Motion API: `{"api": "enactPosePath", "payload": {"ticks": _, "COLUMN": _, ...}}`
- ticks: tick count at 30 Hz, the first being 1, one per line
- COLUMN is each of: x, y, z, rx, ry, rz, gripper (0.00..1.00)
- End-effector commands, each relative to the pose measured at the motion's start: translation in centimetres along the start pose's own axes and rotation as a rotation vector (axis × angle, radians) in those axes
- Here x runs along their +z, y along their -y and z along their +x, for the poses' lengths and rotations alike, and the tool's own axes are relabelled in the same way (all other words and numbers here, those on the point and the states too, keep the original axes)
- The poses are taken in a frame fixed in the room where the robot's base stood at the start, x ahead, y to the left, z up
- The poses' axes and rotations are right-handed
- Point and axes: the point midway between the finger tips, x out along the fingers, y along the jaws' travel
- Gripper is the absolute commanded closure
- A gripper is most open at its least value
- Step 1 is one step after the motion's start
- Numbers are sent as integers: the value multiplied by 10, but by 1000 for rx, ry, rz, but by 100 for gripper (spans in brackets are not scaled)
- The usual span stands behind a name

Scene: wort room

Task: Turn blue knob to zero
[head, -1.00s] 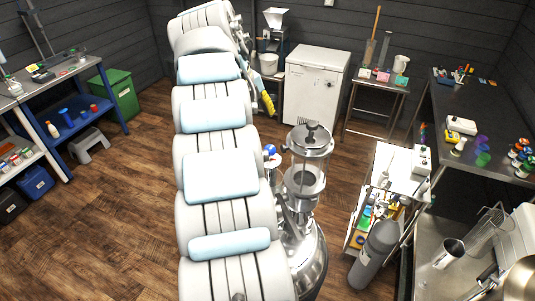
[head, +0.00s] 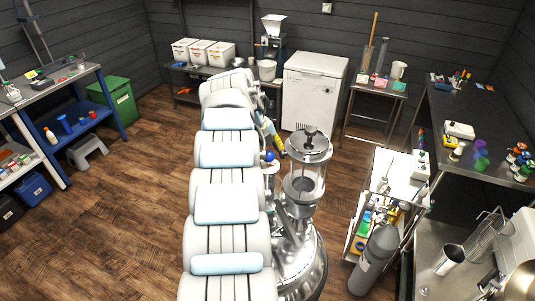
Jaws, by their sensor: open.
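The blue knob (head: 269,156) is a small round blue ball just left of the glass cylinder (head: 305,180) with a steel lid, which is part of the steel apparatus standing on the floor. Any scale or zero mark on it is too small to read. My arm rises through the middle of the view and bends down at its far end. My gripper (head: 278,151) seems to be the small yellow and dark end close above and right of the knob; its fingers are too small to make out clearly. It looks apart from the knob, though the depth gap is hard to judge.
A grey gas cylinder (head: 375,260) and a loaded trolley (head: 393,165) stand right of the apparatus. A white chest freezer (head: 313,90) stands behind it. A bench with white bins (head: 208,52) is at the back.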

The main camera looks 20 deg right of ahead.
Motion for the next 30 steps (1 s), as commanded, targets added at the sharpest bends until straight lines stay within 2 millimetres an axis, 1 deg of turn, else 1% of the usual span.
{"api": "enactPosePath", "payload": {"ticks": 9, "x": 0, "y": 0, "z": 1, "rx": 0, "ry": 1, "rz": 1, "gripper": 35}}
{"api": "enactPosePath", "payload": {"ticks": 10, "x": 0, "y": 0, "z": 1, "rx": 0, "ry": 1, "rz": 1, "gripper": 41}}
{"api": "enactPosePath", "payload": {"ticks": 11, "x": 0, "y": 0, "z": 1, "rx": 0, "ry": 1, "rz": 1, "gripper": 50}}
{"api": "enactPosePath", "payload": {"ticks": 12, "x": 0, "y": 0, "z": 1, "rx": 0, "ry": 1, "rz": 1, "gripper": 62}}
{"api": "enactPosePath", "payload": {"ticks": 14, "x": 0, "y": 0, "z": 1, "rx": 0, "ry": 1, "rz": 1, "gripper": 79}}
{"api": "enactPosePath", "payload": {"ticks": 15, "x": 0, "y": 0, "z": 1, "rx": 0, "ry": 1, "rz": 1, "gripper": 90}}
{"api": "enactPosePath", "payload": {"ticks": 16, "x": 0, "y": 0, "z": 1, "rx": 0, "ry": 1, "rz": 1, "gripper": 99}}
{"api": "enactPosePath", "payload": {"ticks": 17, "x": 0, "y": 0, "z": 1, "rx": 0, "ry": 1, "rz": 1, "gripper": 100}}
{"api": "enactPosePath", "payload": {"ticks": 30, "x": 1, "y": -1, "z": 4, "rx": 0, "ry": 10, "rz": -19, "gripper": 100}}
